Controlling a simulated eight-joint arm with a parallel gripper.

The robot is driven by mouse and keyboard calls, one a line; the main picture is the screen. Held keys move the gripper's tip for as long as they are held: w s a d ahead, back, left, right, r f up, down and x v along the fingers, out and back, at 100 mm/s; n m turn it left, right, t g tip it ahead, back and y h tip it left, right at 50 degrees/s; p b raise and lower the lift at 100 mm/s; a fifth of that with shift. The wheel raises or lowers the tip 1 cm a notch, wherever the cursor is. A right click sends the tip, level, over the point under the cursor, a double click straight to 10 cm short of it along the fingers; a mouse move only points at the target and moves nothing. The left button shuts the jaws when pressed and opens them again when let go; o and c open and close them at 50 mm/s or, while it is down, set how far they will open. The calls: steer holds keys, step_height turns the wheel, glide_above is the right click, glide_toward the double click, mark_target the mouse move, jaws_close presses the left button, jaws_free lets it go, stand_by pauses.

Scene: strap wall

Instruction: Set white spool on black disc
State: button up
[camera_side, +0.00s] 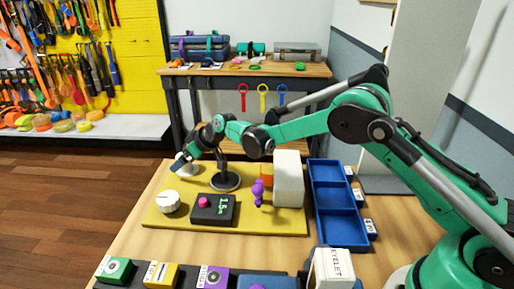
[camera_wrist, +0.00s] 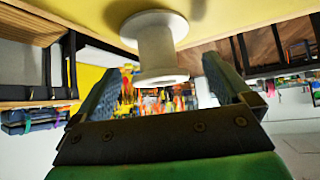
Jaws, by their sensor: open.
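The white spool (camera_side: 187,171) stands upright at the back left of the yellow mat in the side view, partly hidden by my gripper (camera_side: 181,160). In the wrist view the white spool (camera_wrist: 155,42) appears upside down against the mat, centred between the two fingers of my gripper (camera_wrist: 160,72). The fingers are apart, with a visible gap on each side of the spool. The black disc (camera_side: 225,183) is a round dark base with a lighter rim on the mat, right of the spool. A dark upright part shows above the disc.
The yellow mat (camera_side: 245,224) also holds a white dial (camera_side: 168,202), a black display box (camera_side: 213,210), a purple figure (camera_side: 258,193), an orange block (camera_side: 267,174) and a white block (camera_side: 289,180). A blue tray (camera_side: 335,231) stands right of the mat.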

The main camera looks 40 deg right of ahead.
steer(key=c, duration=1.5)
